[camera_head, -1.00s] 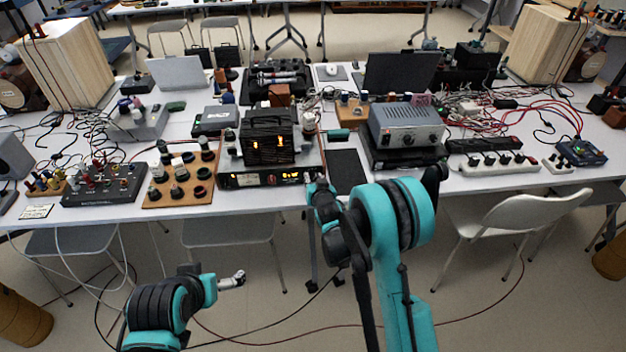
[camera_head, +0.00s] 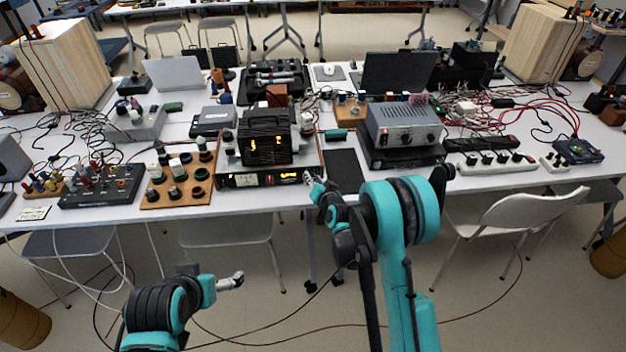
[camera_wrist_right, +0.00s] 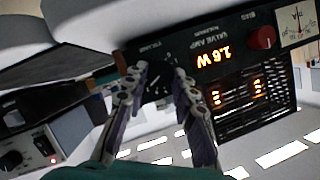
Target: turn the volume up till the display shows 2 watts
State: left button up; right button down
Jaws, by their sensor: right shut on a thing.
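The valve amp (camera_head: 235,182) stands at the table's front edge, with orange lit digits on its front. In the right wrist view the amp's panel (camera_wrist_right: 190,50) appears upside down and its display (camera_wrist_right: 214,57) reads 1.6 W. My right gripper (camera_head: 309,180) is at the right end of the amp's front. In the wrist view the right gripper (camera_wrist_right: 160,80) has its two fingers on either side of the dark volume knob (camera_wrist_right: 157,88), shut on it. The knob is partly hidden by the fingers. My left gripper (camera_head: 232,281) hangs in front of the table, away from everything; its finger gap is too small to judge.
A red knob (camera_wrist_right: 262,37) and a needle meter (camera_wrist_right: 297,22) are on the same panel. A grey unit with knobs (camera_head: 403,125) stands right of the amp, and a wooden board of sockets (camera_head: 150,199) stands left. A dark flat pad (camera_head: 345,172) lies beside the amp.

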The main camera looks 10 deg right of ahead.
jog(key=c, duration=1.2)
grip_release()
jog(key=shift+s, duration=0.1)
jog(key=v, duration=1.2)
jog(key=s+d+r+n+g+h, duration=0.1)
jog(key=s+d+r+g, duration=0.1)
jog(key=s, duration=0.7)
jog(key=s+d+r+n+g+h, duration=0.1)
jog(key=s+d+r+g, duration=0.1)
jog(key=s, duration=0.7)
jog(key=s+d+r+n+g+h, duration=0.1)
jog(key=s+r, duration=0.3)
jog(key=s, duration=0.6)
jog(key=shift+d+r+n+g, duration=0.25)
jog(key=shift+d+n+g, duration=0.35)
jog(key=shift+d+g, duration=0.25)
